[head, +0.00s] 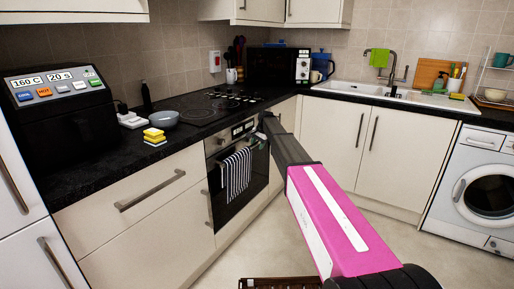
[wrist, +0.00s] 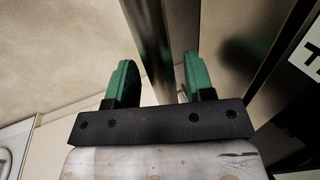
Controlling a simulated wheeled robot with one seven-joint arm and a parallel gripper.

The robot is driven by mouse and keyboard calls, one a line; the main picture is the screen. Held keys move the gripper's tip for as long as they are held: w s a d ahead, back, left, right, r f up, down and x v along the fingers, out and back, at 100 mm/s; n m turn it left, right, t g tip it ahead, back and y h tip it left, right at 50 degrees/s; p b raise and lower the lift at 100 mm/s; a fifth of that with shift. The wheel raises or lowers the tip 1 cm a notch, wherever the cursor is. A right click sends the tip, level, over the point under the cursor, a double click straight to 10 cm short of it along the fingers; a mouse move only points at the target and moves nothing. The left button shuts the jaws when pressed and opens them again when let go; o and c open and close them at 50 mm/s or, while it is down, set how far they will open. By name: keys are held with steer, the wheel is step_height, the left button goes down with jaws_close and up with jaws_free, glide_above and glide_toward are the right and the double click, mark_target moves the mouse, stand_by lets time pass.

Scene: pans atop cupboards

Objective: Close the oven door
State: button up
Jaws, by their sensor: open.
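The built-in oven (head: 231,131) is in the lower cabinets in the middle of the head view. Its dark glass door (head: 258,176) looks upright, shut or nearly so; I cannot tell if a narrow gap is left. A striped towel (head: 236,173) hangs over the door's front. My gripper (head: 259,141) is at the upper right part of the oven front, partly hidden by my arm. In the wrist view my gripper (wrist: 160,82) shows two green fingers, spread apart with nothing held. A dark upright strip (wrist: 148,35) lies beyond and between them; contact is unclear.
A black worktop (head: 185,135) with a hob (head: 205,105) runs above the oven. Cream drawers (head: 140,195) are to the left and cream cupboards (head: 345,145) to the right. A washing machine (head: 480,185) stands far right. The pale floor (head: 400,245) is open at right.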

steer(key=v, duration=0.9)
steer(key=s+d+f+n+h, duration=0.1)
steer(key=s+d+f, duration=0.3)
steer(key=s, duration=1.2)
steer(key=s+d+f+n+g+h, duration=0.1)
steer(key=s+d+f+n, duration=0.2)
steer(key=s+f, duration=0.8)
steer(key=s+d+f+n+g+h, duration=0.1)
steer(key=s+d+f, duration=0.5)
steer(key=s, duration=1.6)
steer(key=shift+s+d+f+n, duration=0.2)
steer(key=shift+d+f+n, duration=0.2)
steer(key=shift+f+n, duration=0.4)
steer(key=shift+r, duration=0.1)
